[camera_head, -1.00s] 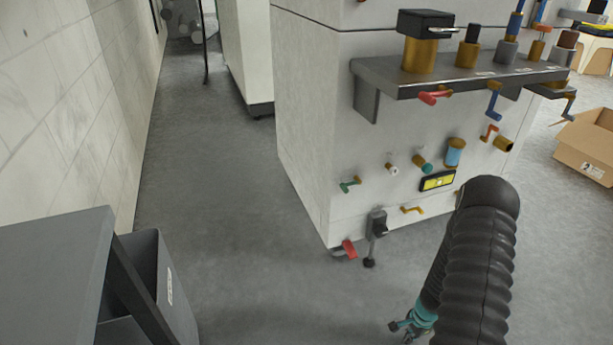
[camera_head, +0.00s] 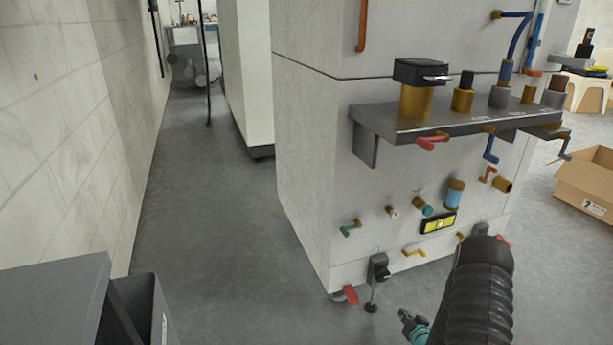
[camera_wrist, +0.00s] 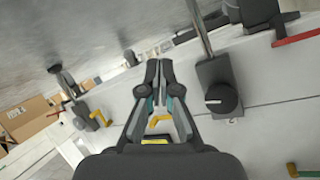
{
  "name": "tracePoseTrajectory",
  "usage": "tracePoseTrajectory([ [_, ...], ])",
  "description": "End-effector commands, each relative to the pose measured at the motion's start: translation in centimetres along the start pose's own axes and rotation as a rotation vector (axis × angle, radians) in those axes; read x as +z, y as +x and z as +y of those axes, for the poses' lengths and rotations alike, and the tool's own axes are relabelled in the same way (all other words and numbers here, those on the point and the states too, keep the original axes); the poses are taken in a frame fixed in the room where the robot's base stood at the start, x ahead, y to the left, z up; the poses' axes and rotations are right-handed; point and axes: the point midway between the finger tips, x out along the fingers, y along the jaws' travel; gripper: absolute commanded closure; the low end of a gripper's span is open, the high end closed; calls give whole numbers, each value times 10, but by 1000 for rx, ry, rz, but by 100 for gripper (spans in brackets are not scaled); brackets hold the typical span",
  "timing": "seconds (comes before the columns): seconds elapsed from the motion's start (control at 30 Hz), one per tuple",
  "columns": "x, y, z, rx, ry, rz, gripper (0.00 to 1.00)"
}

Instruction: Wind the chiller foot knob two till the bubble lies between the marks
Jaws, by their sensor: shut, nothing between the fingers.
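The white chiller cabinet (camera_head: 305,180) stands in the middle of the head view. A black foot knob (camera_head: 381,270) sits on a grey bracket at its lower left front, above a threaded foot. This knob shows large in the wrist view (camera_wrist: 222,98), with a white pointer line. My gripper (camera_wrist: 159,64) is shut and empty, apart from the knob.
A grey shelf (camera_head: 400,128) with fittings juts out above. A grey bin (camera_head: 146,305) stands at lower left and a cardboard box (camera_head: 584,182) at right. The aisle floor at left is clear.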

Motion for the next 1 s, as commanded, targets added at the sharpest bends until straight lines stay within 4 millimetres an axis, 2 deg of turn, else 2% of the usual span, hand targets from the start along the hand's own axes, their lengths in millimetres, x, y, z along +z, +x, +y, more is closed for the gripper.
tracePoseTrajectory([
  [0.1,-8,0,-25,-137,8,92,100],
  [0.3,-20,-11,-57,-321,37,203,100],
  [0.57,-26,-16,-73,-407,55,251,100],
  [0.77,-31,-1,-80,-409,55,252,100],
  [1.0,-35,26,-89,-408,54,252,100],
])
